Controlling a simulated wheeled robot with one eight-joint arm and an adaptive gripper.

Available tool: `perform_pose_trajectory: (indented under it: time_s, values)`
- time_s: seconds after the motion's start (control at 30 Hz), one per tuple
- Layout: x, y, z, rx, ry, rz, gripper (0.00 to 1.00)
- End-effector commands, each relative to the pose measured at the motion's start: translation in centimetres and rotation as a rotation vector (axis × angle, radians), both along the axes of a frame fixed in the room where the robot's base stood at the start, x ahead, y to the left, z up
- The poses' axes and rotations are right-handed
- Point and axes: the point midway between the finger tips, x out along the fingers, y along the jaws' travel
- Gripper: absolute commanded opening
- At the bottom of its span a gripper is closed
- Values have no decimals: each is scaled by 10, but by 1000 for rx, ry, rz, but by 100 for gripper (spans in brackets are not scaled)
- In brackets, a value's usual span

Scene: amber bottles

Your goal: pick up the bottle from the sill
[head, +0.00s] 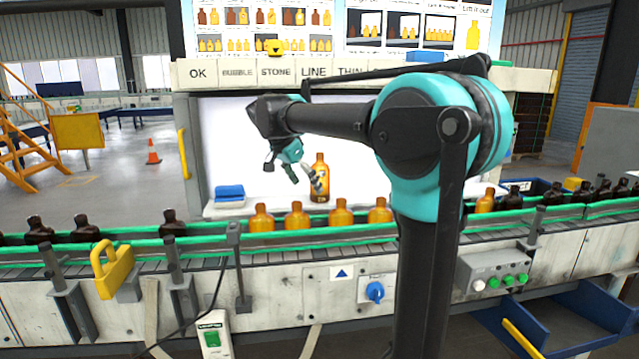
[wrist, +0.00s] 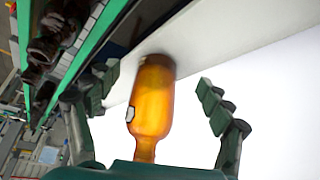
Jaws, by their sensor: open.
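An amber bottle (head: 321,172) stands upright on the white sill (head: 350,206) in front of the bright white panel. It is taller than the bottles on the conveyor in front of it. My gripper (head: 306,180) is at the bottle's left side in the head view and partly covers it. In the wrist view the bottle (wrist: 152,98) lies between the two spread fingers of my gripper (wrist: 157,88), with a visible gap on the right side. A pale label patch shows on its left edge. The fingers are open, and I see no grip on the bottle.
A conveyor with green rails (head: 330,231) runs in front of the sill. Several amber bottles (head: 297,215) stand on it, close below the sill, with dark bottles (head: 172,222) to either side. A blue sponge-like block (head: 230,192) lies on the sill's left. A labelled beam (head: 300,73) spans above.

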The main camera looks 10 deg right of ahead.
Motion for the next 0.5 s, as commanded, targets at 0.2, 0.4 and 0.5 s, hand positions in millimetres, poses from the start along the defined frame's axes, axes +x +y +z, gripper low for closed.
perform_pose_trajectory:
  time_s: [0.2,0.4,0.5]
  values:
    - [13,-20,0,0,-1,-3,80]
    - [29,-45,0,0,-1,-3,80]
    - [31,-46,-8,0,-1,0,80]
